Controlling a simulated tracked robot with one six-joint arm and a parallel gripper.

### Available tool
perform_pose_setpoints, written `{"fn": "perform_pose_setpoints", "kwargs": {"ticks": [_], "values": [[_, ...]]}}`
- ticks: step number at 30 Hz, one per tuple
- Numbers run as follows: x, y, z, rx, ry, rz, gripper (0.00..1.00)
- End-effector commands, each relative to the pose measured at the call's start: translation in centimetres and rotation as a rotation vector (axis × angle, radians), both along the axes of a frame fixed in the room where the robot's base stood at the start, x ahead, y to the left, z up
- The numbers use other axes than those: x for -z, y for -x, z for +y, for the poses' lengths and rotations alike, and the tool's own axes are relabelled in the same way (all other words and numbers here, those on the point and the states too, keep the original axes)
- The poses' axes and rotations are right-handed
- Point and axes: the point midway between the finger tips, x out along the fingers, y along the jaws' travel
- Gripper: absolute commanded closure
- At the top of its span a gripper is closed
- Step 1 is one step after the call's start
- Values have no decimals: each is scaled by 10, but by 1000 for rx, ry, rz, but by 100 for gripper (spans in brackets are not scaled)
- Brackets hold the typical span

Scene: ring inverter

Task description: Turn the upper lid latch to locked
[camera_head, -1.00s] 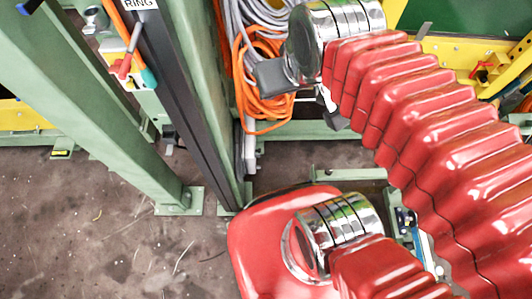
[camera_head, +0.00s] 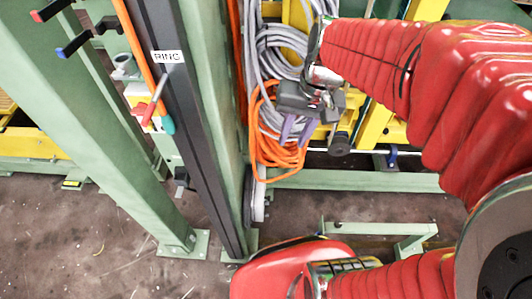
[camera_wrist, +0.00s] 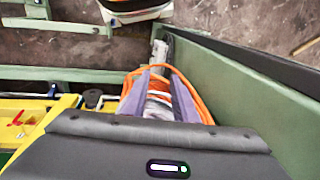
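I cannot make out a lid or an upper lid latch in either view. My gripper (camera_head: 295,130) hangs in front of the coiled cables in the head view, with two purple fingers pointing down. In the wrist view my gripper (camera_wrist: 159,98) shows its two purple fingers apart, with nothing held between them. Cables show behind the gap. A small red part (camera_wrist: 18,117) sits on a yellow panel (camera_wrist: 35,108) at the left of the wrist view; I cannot tell what it is.
Grey cables (camera_head: 280,45) and orange cables (camera_head: 278,155) hang beside a green post (camera_head: 215,100). A dark column (camera_head: 190,130) carries a RING label (camera_head: 168,57). Black hooks with red and blue tips (camera_head: 72,30) stick out at upper left. Bare floor (camera_head: 80,240) lies at lower left.

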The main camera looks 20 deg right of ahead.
Motion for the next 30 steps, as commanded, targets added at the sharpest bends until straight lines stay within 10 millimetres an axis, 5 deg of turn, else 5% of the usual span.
{"fn": "perform_pose_setpoints", "kwargs": {"ticks": [30], "values": [[143, -63, -64, 403, -447, 470, 74]]}}
